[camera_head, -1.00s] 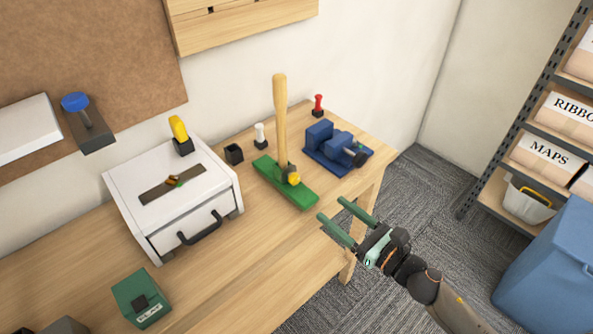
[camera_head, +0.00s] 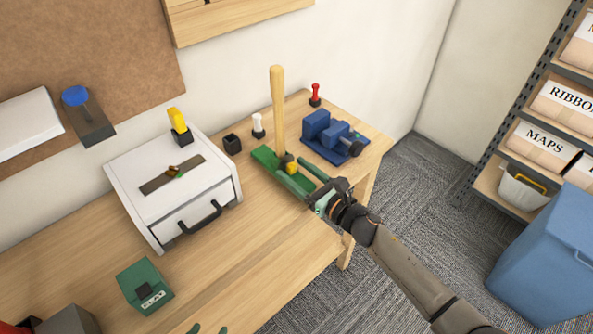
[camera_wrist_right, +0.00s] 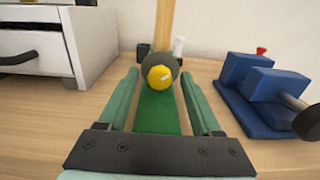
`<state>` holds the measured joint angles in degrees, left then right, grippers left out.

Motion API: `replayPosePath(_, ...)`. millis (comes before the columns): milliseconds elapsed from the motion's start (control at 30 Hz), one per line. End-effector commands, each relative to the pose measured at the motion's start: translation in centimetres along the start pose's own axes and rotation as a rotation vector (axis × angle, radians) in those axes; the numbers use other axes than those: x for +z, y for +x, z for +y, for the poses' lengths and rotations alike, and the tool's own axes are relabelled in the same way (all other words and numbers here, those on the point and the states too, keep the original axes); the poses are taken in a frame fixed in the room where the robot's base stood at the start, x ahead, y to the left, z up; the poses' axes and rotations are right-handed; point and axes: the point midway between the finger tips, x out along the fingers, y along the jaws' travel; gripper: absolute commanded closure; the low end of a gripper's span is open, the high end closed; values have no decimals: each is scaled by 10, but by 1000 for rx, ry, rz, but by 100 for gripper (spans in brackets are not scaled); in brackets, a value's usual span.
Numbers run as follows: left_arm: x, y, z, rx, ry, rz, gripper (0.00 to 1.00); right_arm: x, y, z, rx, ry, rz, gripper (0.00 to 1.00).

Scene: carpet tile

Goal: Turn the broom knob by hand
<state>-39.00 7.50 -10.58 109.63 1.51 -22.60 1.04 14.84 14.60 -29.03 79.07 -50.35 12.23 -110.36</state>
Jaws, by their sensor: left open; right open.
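The broom has a green base (camera_head: 266,156) and an upright wooden handle (camera_head: 278,105) on the workbench. Its yellow knob (camera_head: 292,169) is low on the near side of the handle, and a dark round collar sits behind it in the right wrist view. My right gripper (camera_head: 289,166) is open, with its green fingers pointing at the knob. In the right wrist view the knob (camera_wrist_right: 160,77) shows centred between the fingertips, with gaps on both sides. My left gripper (camera_head: 208,329) shows only its green fingertips, apart, at the bottom edge.
A blue vise (camera_head: 318,127) stands right of the broom, and a white drawer box (camera_head: 165,200) stands left. A green block (camera_head: 143,287) is at the front left. Small white (camera_head: 258,126) and red (camera_head: 315,94) knobs stand behind.

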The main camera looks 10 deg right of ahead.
Motion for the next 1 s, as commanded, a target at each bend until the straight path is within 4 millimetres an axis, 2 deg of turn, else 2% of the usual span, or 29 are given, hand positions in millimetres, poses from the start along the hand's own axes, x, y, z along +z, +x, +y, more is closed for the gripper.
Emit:
replayPosePath(167,-1,0,0,0,0,1,34,0,0,0,1,1,0,35)
replayPosePath(733,-2,0,0,0,0,4,34,0,0,0,1,1,0,99)
replayPosePath(1000,-2,0,0,-1,0,4,34,0,0,0,1,9,0,100)
